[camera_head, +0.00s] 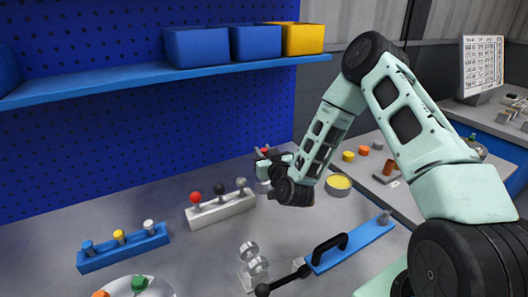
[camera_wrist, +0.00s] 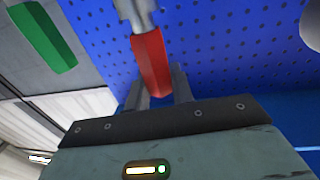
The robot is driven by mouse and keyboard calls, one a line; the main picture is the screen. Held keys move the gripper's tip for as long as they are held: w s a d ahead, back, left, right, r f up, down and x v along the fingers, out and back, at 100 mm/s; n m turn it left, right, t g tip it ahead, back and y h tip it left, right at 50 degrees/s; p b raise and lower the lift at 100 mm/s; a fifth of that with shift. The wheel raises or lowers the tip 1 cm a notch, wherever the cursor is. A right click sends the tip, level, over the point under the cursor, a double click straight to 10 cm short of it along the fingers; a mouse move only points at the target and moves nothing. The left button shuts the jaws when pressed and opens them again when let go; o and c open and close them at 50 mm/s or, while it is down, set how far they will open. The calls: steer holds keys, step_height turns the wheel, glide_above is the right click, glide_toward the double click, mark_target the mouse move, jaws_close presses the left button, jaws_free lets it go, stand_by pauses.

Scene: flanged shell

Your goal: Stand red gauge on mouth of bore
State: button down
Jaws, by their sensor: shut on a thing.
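My gripper (camera_wrist: 155,90) is shut on a red bar-like thing (camera_wrist: 150,62), likely the red gauge, with a grey metal end (camera_wrist: 138,14) pointing away from the jaws in the wrist view. In the head view my gripper (camera_head: 266,159) is near the back of the bench, and only a small red patch (camera_head: 265,150) shows at it. A pale metal part shows just under the gripper; whether they touch I cannot tell. I cannot make out the mouth of the bore; the arm hides part of that area.
A white rack (camera_head: 230,209) holds red, black and grey knobbed pieces. A blue rack (camera_head: 125,252) stands at left, a round dish (camera_head: 150,292) in front. A blue bar with black handle (camera_head: 330,250) lies at front right. A yellow-topped pot (camera_head: 338,183) is right of my arm.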

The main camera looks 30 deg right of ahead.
steer(key=shift+f, duration=0.15)
steer(key=c, duration=1.2)
jaws_free()
